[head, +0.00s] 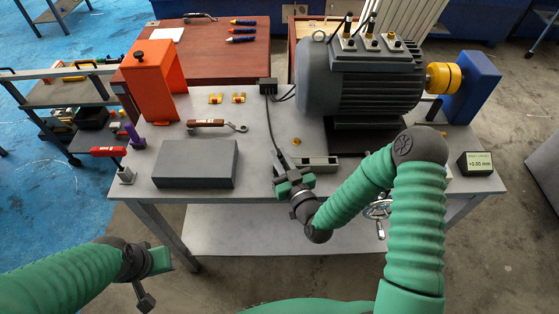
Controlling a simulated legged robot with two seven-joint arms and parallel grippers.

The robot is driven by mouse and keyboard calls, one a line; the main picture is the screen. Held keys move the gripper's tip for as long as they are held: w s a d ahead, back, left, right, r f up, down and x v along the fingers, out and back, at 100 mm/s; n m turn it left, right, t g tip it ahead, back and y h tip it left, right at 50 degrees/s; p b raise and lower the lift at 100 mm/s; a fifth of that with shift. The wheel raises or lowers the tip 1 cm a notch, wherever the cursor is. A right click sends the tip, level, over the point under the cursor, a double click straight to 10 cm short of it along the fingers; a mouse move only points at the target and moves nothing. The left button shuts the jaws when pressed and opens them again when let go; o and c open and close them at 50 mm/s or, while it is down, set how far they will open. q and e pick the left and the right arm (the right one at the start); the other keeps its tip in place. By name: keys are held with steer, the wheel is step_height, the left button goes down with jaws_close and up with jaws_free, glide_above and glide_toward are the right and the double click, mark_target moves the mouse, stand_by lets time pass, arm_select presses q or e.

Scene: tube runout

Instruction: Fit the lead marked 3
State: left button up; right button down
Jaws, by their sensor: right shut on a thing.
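A grey motor (358,85) stands on the grey bench at the back right. Its top carries several terminals; black leads rise from the left and middle ones (346,30). The right terminal (391,40) shows no lead. A black lead (273,125) runs from a small black box (268,86) down to my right gripper (291,180). That gripper is shut on the lead's end, low over the front of the bench; the end is mostly hidden, and I cannot read a mark. My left gripper (152,276) is off the bench at the lower left; its jaw opening is unclear.
A gauge display (477,163) stands at right.

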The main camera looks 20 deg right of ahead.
mark_target(279, 155)
steer(key=shift+a+f, duration=0.1)
step_height(279, 155, up, 10)
steer(key=shift+r+p, duration=0.1)
steer(key=shift+p, duration=0.7)
steer(key=c, duration=1.9)
jaws_free()
steer(key=shift+c, duration=0.2)
jaws_close()
